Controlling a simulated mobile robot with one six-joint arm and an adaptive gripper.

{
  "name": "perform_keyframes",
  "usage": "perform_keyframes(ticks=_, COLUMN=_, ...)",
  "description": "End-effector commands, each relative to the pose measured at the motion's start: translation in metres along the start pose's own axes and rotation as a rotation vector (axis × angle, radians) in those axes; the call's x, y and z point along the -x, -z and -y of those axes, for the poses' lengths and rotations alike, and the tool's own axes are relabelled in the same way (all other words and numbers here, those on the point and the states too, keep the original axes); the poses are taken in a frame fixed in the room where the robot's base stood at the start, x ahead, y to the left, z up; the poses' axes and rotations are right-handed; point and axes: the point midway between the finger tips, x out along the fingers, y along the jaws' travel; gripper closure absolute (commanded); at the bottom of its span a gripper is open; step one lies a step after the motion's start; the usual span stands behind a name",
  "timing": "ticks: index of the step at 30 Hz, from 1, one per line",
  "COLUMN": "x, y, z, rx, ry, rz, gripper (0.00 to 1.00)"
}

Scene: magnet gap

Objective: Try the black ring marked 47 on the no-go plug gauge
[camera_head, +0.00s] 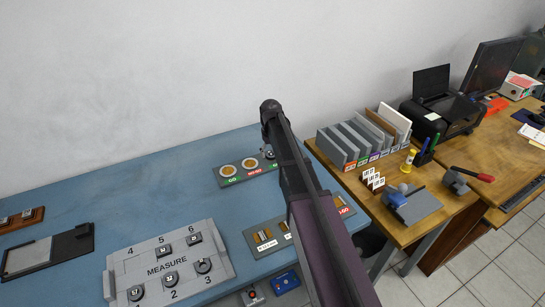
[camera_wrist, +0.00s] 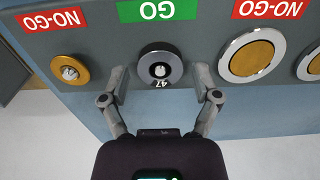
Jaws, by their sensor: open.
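The black ring marked 47 (camera_wrist: 148,80) sits around the plug at the GO position in the wrist view, with the plug's pale tip showing in its hole. My gripper (camera_wrist: 159,76) is open, with one finger on each side of the ring; I cannot tell whether they touch it. The NO-GO plug (camera_wrist: 70,71), a pale peg on a brass base, stands bare to the left of the ring. In the head view my arm hides most of this end of the gauge plate (camera_head: 225,181).
The wrist view shows a large brass disc gauge (camera_wrist: 251,56) to the right of the ring. In the head view a grey MEASURE board (camera_head: 196,263) holds several dark rings. Another gauge plate (camera_head: 256,252) lies nearer. Bare blue bench (camera_head: 130,190) lies at left.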

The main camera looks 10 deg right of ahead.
Motion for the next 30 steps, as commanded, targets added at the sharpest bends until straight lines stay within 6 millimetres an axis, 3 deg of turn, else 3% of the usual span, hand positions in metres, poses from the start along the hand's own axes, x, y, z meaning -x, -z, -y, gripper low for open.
perform_keyframes(ticks=1, x=0.0, y=0.0, z=0.0, rx=0.0, ry=0.0, rz=0.0, gripper=0.29)
perform_keyframes(ticks=6, x=0.0, y=0.0, z=0.0, rx=0.0, ry=0.0, rz=0.0, gripper=0.79)
perform_keyframes(ticks=8, x=0.0, y=0.0, z=0.0, rx=0.0, ry=0.0, rz=0.0, gripper=0.83)
perform_keyframes(ticks=9, x=0.0, y=0.0, z=0.0, rx=0.0, ry=0.0, rz=0.0, gripper=0.9)
perform_keyframes(ticks=30, x=0.033, y=0.0, z=0.0, rx=0.0, ry=0.0, rz=0.0, gripper=0.9)
